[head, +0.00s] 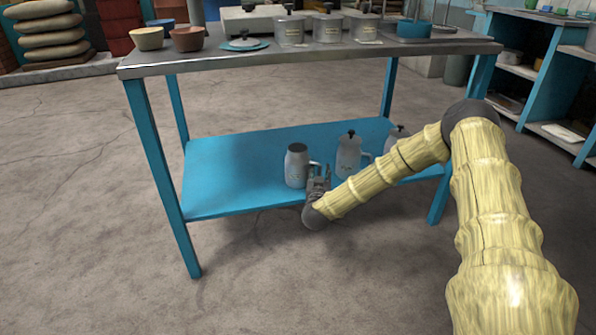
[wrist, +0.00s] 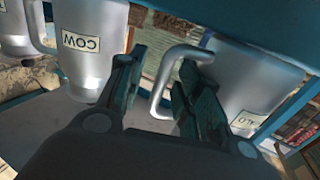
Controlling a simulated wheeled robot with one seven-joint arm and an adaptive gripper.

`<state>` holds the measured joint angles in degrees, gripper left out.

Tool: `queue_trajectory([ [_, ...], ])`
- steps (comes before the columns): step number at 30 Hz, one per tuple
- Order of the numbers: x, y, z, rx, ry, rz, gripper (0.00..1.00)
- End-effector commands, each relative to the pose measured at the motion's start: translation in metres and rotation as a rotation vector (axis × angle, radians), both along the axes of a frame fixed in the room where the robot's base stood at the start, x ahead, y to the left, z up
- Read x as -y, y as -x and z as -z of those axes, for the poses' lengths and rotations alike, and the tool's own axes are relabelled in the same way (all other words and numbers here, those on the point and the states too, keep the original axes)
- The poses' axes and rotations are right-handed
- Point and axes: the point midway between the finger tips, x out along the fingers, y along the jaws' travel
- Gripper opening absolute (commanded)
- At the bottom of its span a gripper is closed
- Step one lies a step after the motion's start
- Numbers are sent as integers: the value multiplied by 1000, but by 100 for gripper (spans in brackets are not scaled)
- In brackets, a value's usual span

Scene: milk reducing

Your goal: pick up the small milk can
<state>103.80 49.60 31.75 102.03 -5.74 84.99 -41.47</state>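Grey milk cans stand on the blue lower shelf of the table. The leftmost can (head: 297,167) has no raised lid and has a handle on its right. My gripper (head: 318,182) is low beside that handle, at the shelf's front. In the wrist view the picture is tilted; the open fingers (wrist: 157,88) are apart, with a curved handle (wrist: 168,82) showing between them. That handle belongs to the grey can on the right (wrist: 250,80). Whether the fingers touch the handle I cannot tell. Which can is the small one is not clear from size alone.
A lidded can (head: 349,155) stands right of the gripper, and another can (head: 397,136) is partly behind my arm. The metal tabletop (head: 210,57) overhangs the shelf (head: 225,170), whose left part is clear.

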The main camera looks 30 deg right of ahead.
Motion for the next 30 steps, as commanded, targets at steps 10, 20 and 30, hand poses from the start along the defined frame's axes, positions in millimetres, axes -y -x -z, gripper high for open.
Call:
queue_trajectory([
  [10, 0, 0, 0, 0, 0, 0, 0],
  [20, 0, 0, -2, 4, 0, 0, 0],
  [30, 0, -1, -13, 4, 1, 0, 0],
])
